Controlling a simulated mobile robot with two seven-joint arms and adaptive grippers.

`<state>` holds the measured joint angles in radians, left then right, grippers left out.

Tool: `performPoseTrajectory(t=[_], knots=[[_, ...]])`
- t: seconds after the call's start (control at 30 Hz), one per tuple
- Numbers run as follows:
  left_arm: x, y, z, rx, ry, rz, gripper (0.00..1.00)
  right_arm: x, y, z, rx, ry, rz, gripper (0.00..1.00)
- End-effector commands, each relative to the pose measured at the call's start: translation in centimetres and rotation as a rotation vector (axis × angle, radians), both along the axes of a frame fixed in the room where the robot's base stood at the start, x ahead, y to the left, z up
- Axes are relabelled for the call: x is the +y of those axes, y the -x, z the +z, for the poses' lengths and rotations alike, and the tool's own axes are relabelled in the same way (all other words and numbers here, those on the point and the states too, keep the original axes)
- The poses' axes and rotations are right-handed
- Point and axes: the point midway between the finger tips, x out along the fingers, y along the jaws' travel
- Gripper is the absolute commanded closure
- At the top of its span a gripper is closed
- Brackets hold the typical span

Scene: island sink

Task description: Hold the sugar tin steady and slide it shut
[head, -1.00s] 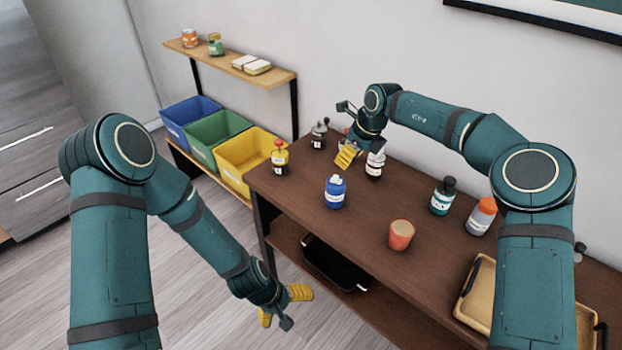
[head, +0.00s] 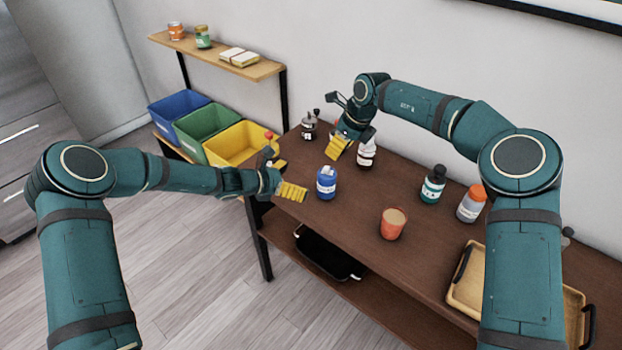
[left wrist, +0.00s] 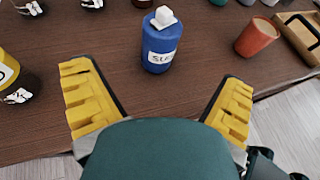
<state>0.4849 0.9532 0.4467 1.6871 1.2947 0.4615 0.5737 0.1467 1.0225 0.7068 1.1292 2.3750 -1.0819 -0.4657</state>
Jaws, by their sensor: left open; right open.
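The sugar tin is taken to be the blue tin (head: 326,184) standing upright on the brown table; its label, partly readable as "SU", shows in the left wrist view (left wrist: 160,50). A white piece (left wrist: 163,17) sits on its top; I cannot tell whether its lid is shut. My left gripper (head: 284,176) is open and empty at the table's left edge, just left of the tin. In the left wrist view the tin stands ahead, between the two yellow fingers and apart from them. My right gripper (head: 352,138) is open, above the table behind the tin, beside a dark bottle.
The dark bottle (head: 366,155) has a white label. An orange cup (head: 393,224), a green bottle (head: 432,186) and an orange-capped bottle (head: 471,204) stand to the right. A wooden tray (head: 466,285) is at front right. A red-topped yellow container is largely hidden behind my left gripper.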

Motion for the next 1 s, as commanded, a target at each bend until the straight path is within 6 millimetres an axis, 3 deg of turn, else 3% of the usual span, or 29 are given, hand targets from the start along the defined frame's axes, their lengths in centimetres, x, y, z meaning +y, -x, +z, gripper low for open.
performPoseTrajectory(t=[0.6, 1.0], knots=[[-8.2, -5.0, -4.0, -0.001, -0.004, -0.004, 0.02, 0.0, 0.0, 0.0, 0.000, 0.000, 0.000, 0.54], [-10.2, -6.4, -5.1, 0.000, -0.005, -0.003, 0.02, 0.0, 0.0, 0.0, 0.000, 0.000, 0.000, 0.54]])
